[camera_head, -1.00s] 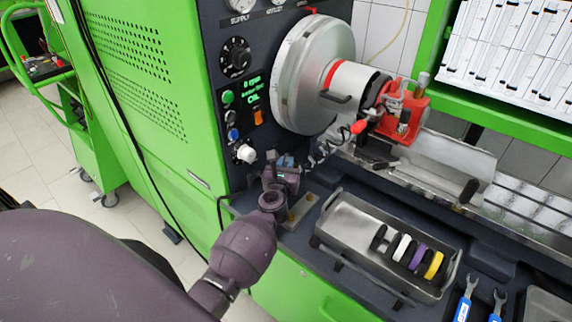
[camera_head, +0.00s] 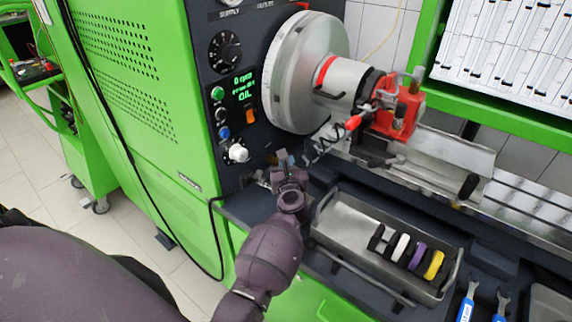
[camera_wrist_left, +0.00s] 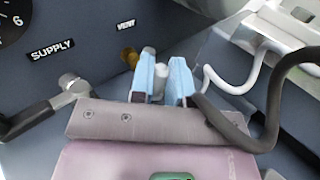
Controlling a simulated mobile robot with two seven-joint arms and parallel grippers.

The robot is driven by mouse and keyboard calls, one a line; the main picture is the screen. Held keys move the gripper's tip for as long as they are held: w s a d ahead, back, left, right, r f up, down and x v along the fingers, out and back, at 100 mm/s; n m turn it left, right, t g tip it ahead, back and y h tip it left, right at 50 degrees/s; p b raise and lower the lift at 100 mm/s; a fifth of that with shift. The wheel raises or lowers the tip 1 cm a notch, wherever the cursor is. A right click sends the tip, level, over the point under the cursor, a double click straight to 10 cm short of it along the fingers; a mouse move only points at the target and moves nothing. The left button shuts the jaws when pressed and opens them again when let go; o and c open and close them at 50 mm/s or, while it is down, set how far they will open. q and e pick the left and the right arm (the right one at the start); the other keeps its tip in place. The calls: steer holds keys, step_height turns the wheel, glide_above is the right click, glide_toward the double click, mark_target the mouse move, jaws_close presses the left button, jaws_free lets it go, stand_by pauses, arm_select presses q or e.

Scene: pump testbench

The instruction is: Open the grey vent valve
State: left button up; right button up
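The vent valve sits low on the dark panel under the VENT label in the left wrist view. Its brass fitting (camera_wrist_left: 129,56) shows left of the fingers, and its grey handle (camera_wrist_left: 161,76) shows between them. My left gripper (camera_wrist_left: 163,78) has its two blue fingertips apart, one on each side of the grey handle. I cannot tell whether they press on it. In the head view my left gripper (camera_head: 286,160) is at the panel's lower corner and hides most of the valve. My right gripper is not in view.
The supply valve (camera_wrist_left: 70,84), with a black-ended lever, is left of the fingers. Pale and dark hoses (camera_wrist_left: 235,75) curve close on the right. A metal tray (camera_head: 328,224) with several coloured rings lies right of my arm, below the red clamp (camera_head: 400,108).

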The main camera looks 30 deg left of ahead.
arm_select(q)
steer(key=o, duration=0.4)
steer(key=shift+o, duration=0.2)
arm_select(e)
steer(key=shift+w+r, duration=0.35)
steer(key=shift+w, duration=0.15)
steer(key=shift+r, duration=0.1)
